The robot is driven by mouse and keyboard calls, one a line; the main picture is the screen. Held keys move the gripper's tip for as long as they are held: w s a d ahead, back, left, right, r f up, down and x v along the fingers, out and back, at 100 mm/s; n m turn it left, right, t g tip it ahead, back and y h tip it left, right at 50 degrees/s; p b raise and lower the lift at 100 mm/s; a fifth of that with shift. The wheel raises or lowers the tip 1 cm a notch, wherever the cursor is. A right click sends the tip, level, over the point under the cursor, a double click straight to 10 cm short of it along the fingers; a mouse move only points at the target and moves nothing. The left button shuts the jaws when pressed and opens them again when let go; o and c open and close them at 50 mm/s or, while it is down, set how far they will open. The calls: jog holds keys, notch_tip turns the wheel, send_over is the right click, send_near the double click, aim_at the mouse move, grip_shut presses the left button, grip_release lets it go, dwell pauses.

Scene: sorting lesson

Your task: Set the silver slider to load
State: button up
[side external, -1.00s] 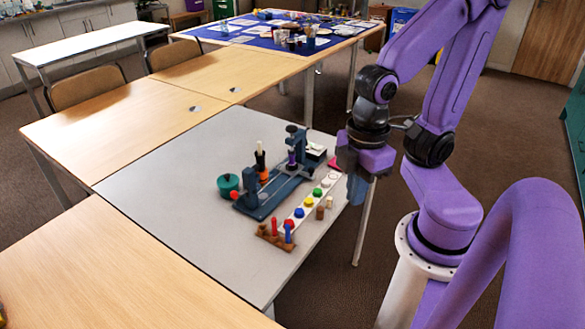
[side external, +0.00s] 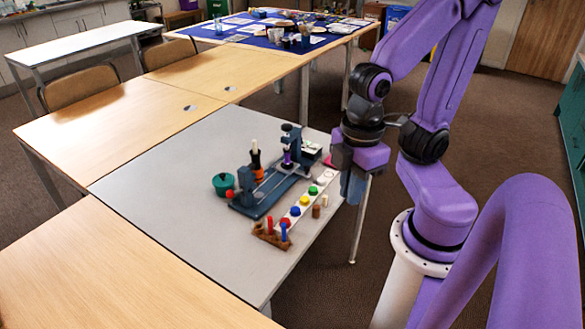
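A blue-grey machine (side external: 243,207) with two upright posts and rails between them stands on the grey table. Pale metal shows along its rails, but it is too small to tell which part is the silver slider or where it is set. No "load" marking can be read. My gripper (side external: 353,188) points down at the right edge of the table, to the right of the machine and apart from it. Its fingers look dark blue and overlap in this view, so I cannot tell whether they are open or shut. Nothing is seen held in it.
A white strip with coloured buttons (side external: 296,211) lies in front of the machine. A brown rack (side external: 272,239) holds red and blue pegs. A green pot (side external: 223,184) stands left of the machine. The grey table's left part (side external: 160,185) is clear.

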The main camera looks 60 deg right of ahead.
jog(key=o, duration=0.5)
jog(key=shift+w, duration=0.2)
jog(key=shift+o, duration=0.4)
jog(key=w+m, duration=0.5)
jog(key=w, duration=0.5)
jog(key=shift+w+f+m, duration=0.2)
jog(key=shift+w+m, duration=0.1)
jog(key=shift+w, duration=0.05)
jog(key=w+d+f+m, duration=0.2)
jog(key=w+d+m, duration=0.5)
jog(key=w, duration=0.5)
jog(key=m, duration=0.9)
send_over(307, 167)
notch_tip(307, 167, down, 8)
jog(key=f, duration=0.1)
notch_tip(307, 167, down, 16)
jog(key=shift+f, duration=0.1)
